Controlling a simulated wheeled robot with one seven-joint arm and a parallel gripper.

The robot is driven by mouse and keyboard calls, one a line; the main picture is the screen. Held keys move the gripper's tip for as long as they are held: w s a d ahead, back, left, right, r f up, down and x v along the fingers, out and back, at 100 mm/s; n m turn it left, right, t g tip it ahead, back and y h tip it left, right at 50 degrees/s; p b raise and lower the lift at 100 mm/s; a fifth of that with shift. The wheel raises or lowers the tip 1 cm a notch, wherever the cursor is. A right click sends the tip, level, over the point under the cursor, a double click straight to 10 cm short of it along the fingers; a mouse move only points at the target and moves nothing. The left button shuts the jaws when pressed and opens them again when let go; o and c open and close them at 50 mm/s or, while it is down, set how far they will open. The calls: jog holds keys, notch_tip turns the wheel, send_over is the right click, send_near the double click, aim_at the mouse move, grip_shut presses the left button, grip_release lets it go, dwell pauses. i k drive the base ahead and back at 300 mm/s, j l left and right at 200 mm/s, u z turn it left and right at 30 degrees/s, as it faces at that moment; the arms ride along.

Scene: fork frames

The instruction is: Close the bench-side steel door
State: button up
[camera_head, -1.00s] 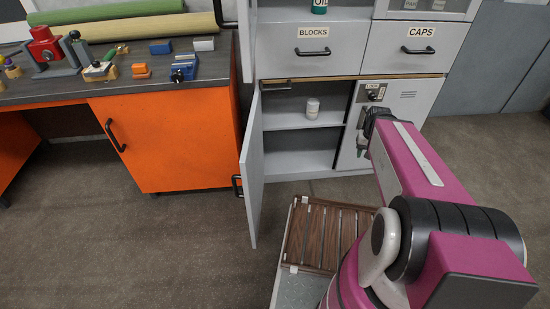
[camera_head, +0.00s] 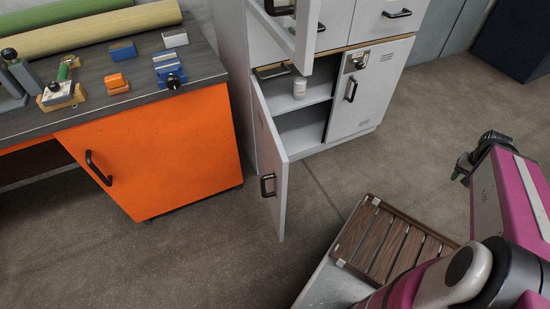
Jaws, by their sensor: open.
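The bench-side steel door (camera_head: 270,160) is the grey lower-left door of the steel cabinet. It stands wide open, swung out toward me on the side of the orange bench, with a black handle (camera_head: 267,185) on its outer face. My gripper (camera_head: 461,168) is at the right of the view, over the floor, well apart from the door and holding nothing that I can see. Its jaws look open, though they are small in the view.
A workbench with an orange cabinet (camera_head: 155,145) stands left of the door. An upper cabinet door (camera_head: 305,30) also hangs open above. A slatted brown rack (camera_head: 385,245) on my base lies in front. The floor (camera_head: 400,130) right of the cabinet is clear.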

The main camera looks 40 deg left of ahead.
aim_at(273, 160)
jog(key=k+z, duration=0.15)
jog(key=k, duration=0.5)
jog(key=k+j+u, duration=0.1)
jog(key=u, duration=0.35)
jog(key=k+j+u, duration=0.1)
jog(key=u, duration=0.35)
jog(key=j+u, duration=0.15)
jog(key=u, duration=0.25)
jog(key=k+j+u, duration=0.1)
jog(key=u, duration=0.35)
